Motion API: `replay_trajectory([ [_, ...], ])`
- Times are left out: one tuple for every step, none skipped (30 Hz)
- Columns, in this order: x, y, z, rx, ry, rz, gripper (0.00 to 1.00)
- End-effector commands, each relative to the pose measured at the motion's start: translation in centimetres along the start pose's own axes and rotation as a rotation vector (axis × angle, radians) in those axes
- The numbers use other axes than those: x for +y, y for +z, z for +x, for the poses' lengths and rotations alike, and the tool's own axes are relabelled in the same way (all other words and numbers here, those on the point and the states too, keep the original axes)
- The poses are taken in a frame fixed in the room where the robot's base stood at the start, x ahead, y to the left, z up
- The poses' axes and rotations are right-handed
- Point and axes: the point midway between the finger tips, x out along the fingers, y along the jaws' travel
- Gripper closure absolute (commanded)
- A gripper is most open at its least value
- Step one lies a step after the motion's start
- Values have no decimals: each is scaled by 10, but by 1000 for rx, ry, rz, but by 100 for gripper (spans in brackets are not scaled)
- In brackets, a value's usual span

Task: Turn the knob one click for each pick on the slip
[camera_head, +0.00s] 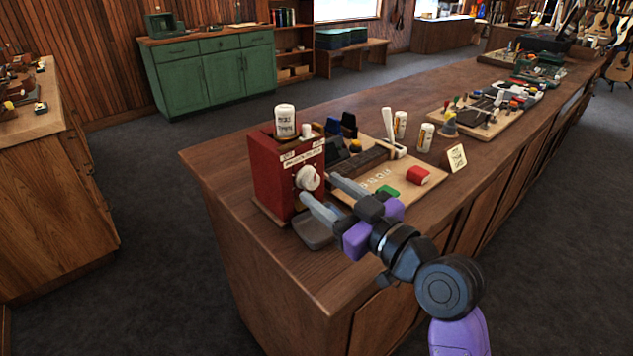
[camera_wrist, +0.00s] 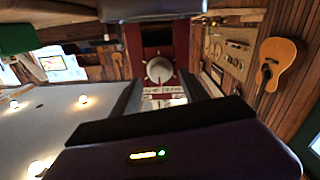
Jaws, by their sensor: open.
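A red box (camera_head: 272,172) stands at the near left end of the long wooden counter. A round white knob (camera_head: 308,178) is on its front face, under white labels too small to read. The knob also shows in the wrist view (camera_wrist: 159,70), nearly centred between my fingers, with a white pointer-like ridge. My gripper (camera_head: 322,189) is open in front of the knob, its fingers pointing at it; I cannot tell whether they touch it. A small cream card (camera_head: 456,158) with dark writing, possibly the slip, stands on the counter; I cannot read it.
A white labelled jar (camera_head: 285,121) stands on the red box. A grey tray (camera_head: 314,230) lies below the knob. A board (camera_head: 372,184) with red and green pieces lies to the right. The counter's front edge is bare.

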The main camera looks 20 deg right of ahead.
Motion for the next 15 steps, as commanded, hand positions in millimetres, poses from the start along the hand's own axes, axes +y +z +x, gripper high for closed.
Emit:
replay_trajectory([
  [0, -2, 8, 2, -1, 1, 48],
  [0, -2, 12, 2, -1, 2, 48],
  [0, -2, 17, 3, 0, 2, 48],
  [0, -2, 20, 3, 0, 2, 48],
  [0, -1, 23, 2, 0, 2, 48],
  [0, -1, 25, 2, 0, 2, 48],
  [0, -1, 27, 1, 0, 1, 48],
  [0, -1, 29, 1, 0, 1, 48],
  [0, 0, 30, 1, 1, 1, 48],
  [0, 0, 31, 1, 1, 1, 48],
  [0, 0, 31, 1, 1, 1, 48],
  [0, 0, 31, 1, 1, 1, 48],
  [0, 0, 31, 1, 1, 1, 48],
  [0, 0, 31, 1, 1, 1, 48],
  [0, 0, 31, 1, 1, 1, 48],
])
